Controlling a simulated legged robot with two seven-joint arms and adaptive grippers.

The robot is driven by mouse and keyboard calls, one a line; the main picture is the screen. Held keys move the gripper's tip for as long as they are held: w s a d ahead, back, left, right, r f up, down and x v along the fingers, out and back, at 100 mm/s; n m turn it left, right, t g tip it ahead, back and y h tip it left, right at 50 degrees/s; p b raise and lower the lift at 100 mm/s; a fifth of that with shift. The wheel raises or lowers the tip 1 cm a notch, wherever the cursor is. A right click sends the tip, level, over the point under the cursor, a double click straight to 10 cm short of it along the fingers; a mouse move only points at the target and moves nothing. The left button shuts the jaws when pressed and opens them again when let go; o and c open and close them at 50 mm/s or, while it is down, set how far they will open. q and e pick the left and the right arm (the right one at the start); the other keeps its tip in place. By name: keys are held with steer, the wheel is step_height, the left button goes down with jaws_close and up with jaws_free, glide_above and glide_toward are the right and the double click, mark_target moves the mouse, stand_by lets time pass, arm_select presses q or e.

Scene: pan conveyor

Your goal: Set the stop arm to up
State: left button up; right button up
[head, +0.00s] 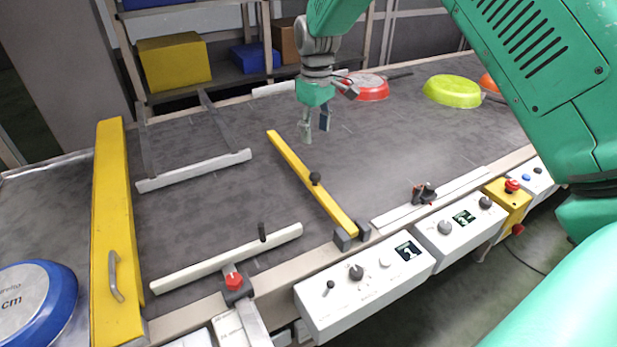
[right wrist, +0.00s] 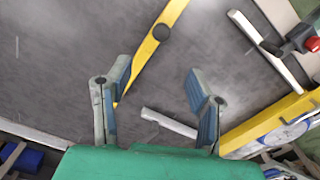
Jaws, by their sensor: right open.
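The stop arm appears to be the narrow yellow bar (head: 290,162) with a black knob (head: 315,178). It lies low and slanting across the grey belt, its near end at a dark bracket (head: 342,240) on the belt's front rail. My right gripper (head: 315,137) is open and empty above the belt, just right of the bar's far part. In the right wrist view the open fingers (right wrist: 158,66) point towards the belt. The bar (right wrist: 178,12) and its knob (right wrist: 162,32) show beyond them, and the left finger partly covers the bar's far end. My left gripper is not in view.
White guide rails (head: 225,258) with a black peg and a red knob lie at front left. A wide yellow gate (head: 110,230) stands left, beside a blue pan (head: 35,300). Red (head: 368,88) and lime (head: 452,91) pans lie behind right. Control boxes (head: 365,285) line the front.

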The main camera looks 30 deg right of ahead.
mark_target(315, 174)
step_height(315, 174, down, 13)
steer(key=shift+s+f, duration=0.15)
steer(key=shift+f, duration=0.05)
stand_by(0.3)
jaws_close()
